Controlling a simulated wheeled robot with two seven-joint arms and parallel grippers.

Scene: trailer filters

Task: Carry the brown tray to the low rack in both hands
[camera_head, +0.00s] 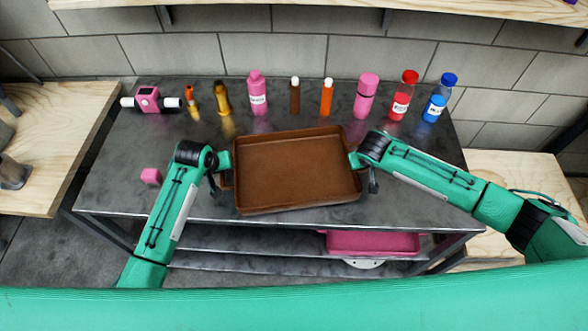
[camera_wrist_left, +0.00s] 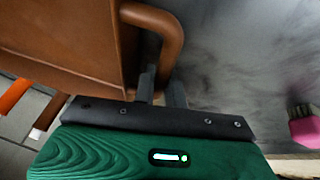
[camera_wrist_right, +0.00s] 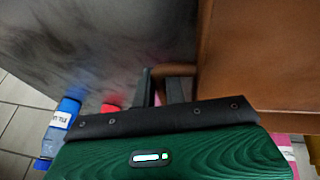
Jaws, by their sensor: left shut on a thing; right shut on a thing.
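The brown tray (camera_head: 297,172) is empty and rectangular, over the middle of the dark metal table (camera_head: 120,190); I cannot tell whether it touches the top. My left gripper (camera_head: 226,167) is at its left side. In the left wrist view, the fingers (camera_wrist_left: 160,90) are shut on the tray's loop handle (camera_wrist_left: 168,38). My right gripper (camera_head: 357,160) is at its right side. In the right wrist view, the fingers (camera_wrist_right: 162,88) are shut at the other handle (camera_wrist_right: 172,70), beside the brown tray wall (camera_wrist_right: 250,60). I cannot single out the low rack; a lower shelf (camera_head: 270,240) shows under the table.
Several bottles stand along the table's back, including a pink one (camera_head: 258,92) and a red one (camera_head: 402,97). A pink tray (camera_head: 372,243) is on the lower shelf. Wooden surfaces flank the table.

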